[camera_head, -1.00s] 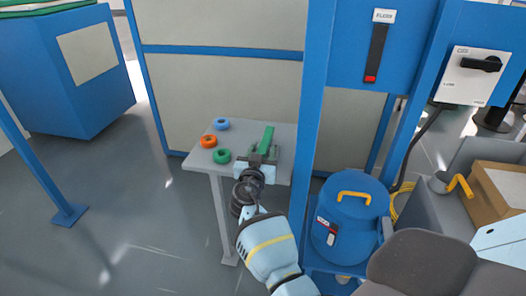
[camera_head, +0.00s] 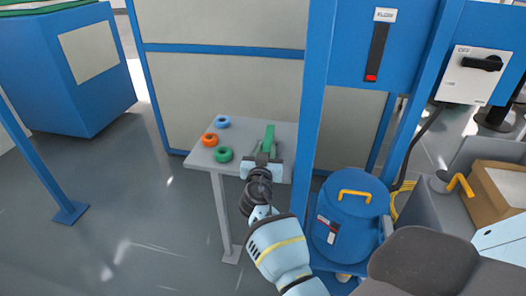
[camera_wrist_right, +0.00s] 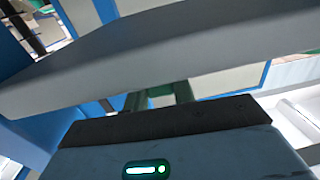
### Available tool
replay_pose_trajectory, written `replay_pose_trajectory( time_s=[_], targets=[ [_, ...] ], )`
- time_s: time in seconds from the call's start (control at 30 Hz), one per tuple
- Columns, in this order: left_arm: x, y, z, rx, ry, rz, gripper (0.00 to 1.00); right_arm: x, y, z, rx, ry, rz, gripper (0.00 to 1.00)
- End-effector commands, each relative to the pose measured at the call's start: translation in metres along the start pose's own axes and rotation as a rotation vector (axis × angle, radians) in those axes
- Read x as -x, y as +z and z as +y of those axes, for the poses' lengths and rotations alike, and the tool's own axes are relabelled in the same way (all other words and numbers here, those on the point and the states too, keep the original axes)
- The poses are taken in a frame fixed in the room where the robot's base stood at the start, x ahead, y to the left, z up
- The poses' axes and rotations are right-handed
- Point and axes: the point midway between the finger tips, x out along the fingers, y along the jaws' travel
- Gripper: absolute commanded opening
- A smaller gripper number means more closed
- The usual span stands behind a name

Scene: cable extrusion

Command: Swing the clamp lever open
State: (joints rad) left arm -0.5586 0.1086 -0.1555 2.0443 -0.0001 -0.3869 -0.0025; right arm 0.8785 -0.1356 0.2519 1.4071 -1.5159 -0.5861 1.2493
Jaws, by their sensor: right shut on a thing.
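The green clamp lever (camera_head: 269,137) is on the clamp at the right side of a small grey table (camera_head: 233,134). In the head view it points away from me. My right gripper (camera_head: 263,160) is at the clamp, over the near end of the lever, and is shut on it. The fingertips and exact contact are largely hidden by the gripper body. In the right wrist view, green parts (camera_wrist_right: 183,91) show just beyond the gripper's dark edge. My left gripper is not in view.
A blue post (camera_head: 313,120) stands close to the table's right. A blue drum (camera_head: 351,222) with a yellow handle is right of my arm.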

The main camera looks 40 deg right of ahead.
Motion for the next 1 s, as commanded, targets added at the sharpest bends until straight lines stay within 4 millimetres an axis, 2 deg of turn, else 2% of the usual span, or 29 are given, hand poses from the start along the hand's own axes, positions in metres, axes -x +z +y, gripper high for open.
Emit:
replay_pose_trajectory(
  time_s=[0.13, 0.5, 0.53, 0.67, 1.0],
  targets=[
    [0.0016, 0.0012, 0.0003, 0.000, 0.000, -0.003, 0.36, 0.0000, -0.0009, 0.0070, 0.000, -0.042, 0.004, 0.00],
    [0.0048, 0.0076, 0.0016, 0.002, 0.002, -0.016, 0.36, 0.0005, -0.0016, 0.0074, 0.000, -0.058, 0.007, 0.00],
    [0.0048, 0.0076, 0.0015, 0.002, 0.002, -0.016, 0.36, 0.0006, -0.0016, 0.0073, 0.000, -0.058, 0.006, 0.29],
    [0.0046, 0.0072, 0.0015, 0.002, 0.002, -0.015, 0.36, 0.0006, -0.0016, 0.0072, 0.000, -0.057, 0.006, 0.46],
    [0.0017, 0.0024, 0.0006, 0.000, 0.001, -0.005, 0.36, 0.0032, -0.0010, 0.0070, -0.001, -0.058, 0.005, 0.47]
  ],
)
